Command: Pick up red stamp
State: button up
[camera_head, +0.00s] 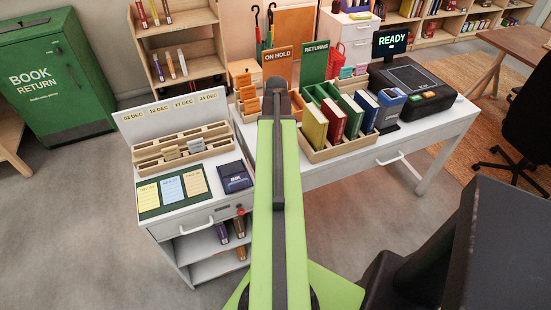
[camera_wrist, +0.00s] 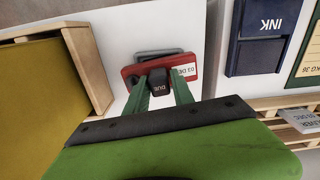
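The red stamp (camera_wrist: 187,67) shows in the wrist view. It has a red body with a white "03 DEC" label and a black handle (camera_wrist: 159,82) marked "DUE". A grey piece shows at its far edge, over the white surface. The two green fingers of my gripper (camera_wrist: 160,88) reach down to the left and right sides of the handle. I cannot tell whether they press on it or stand just apart. In the head view my arm hides the gripper and the stamp.
An ink pad (camera_head: 235,177) and a wooden date tray (camera_head: 182,150) stand left of my arm. A wooden crate of books (camera_head: 340,150) stands close on the right, beyond it a card reader and a dark machine (camera_head: 411,88). A wooden box edge (camera_wrist: 88,66) is near my gripper's left.

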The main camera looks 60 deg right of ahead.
jog(key=shift+r, duration=0.1)
grip_shut()
dwell(1.3)
